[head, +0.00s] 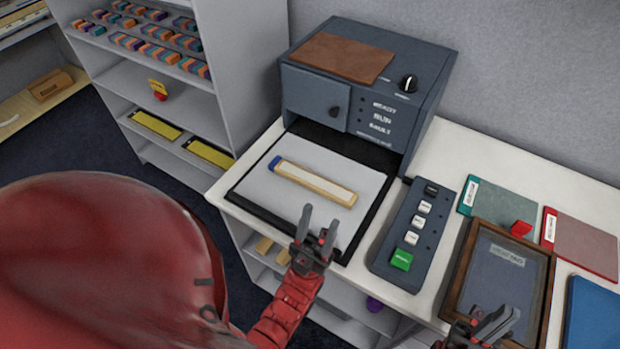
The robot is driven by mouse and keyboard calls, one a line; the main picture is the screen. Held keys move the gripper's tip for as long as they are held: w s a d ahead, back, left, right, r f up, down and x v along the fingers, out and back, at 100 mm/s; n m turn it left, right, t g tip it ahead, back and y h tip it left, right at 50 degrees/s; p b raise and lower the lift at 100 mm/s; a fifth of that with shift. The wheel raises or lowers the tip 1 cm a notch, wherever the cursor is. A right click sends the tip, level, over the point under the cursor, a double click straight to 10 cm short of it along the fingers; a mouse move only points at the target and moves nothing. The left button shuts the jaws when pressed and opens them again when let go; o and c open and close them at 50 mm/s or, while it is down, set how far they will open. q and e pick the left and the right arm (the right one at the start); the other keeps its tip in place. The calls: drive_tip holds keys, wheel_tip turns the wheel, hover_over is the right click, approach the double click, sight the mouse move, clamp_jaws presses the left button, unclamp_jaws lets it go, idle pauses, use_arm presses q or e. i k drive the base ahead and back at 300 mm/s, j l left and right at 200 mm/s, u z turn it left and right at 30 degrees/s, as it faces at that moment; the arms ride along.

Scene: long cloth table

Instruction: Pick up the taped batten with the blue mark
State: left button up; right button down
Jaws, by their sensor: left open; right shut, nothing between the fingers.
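The batten (310,183) is a pale wooden strip with a whitish tape band along its top and a blue mark (275,163) at its left end. It lies flat and slanted on the light tray surface (254,188) in front of the blue-grey machine. My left gripper (317,226) is open and empty, in front of the batten near the tray's front edge, and apart from it. My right gripper (494,320) is shut and empty at the bottom right, near the wooden frame. Nothing hides the batten.
The machine (363,85) stands behind the tray, with a brown board on top. A button panel (413,235) lies right of the tray. Further right are a wooden framed tray (543,272), a red block (521,228) and coloured folders (580,245). Shelves (205,105) stand at left.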

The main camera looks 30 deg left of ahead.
sight(342, 196)
drive_tip(key=k, duration=0.65)
drive_tip(key=l+u, duration=0.1)
drive_tip(key=u, duration=0.3)
drive_tip(key=l+u, duration=0.1)
drive_tip(key=u, duration=0.35)
drive_tip(key=l+u, duration=0.15)
drive_tip(key=u, duration=0.25)
drive_tip(key=l+u, duration=0.1)
drive_tip(key=u, duration=0.35)
drive_tip(key=l, duration=0.75)
drive_tip(key=i, duration=0.25)
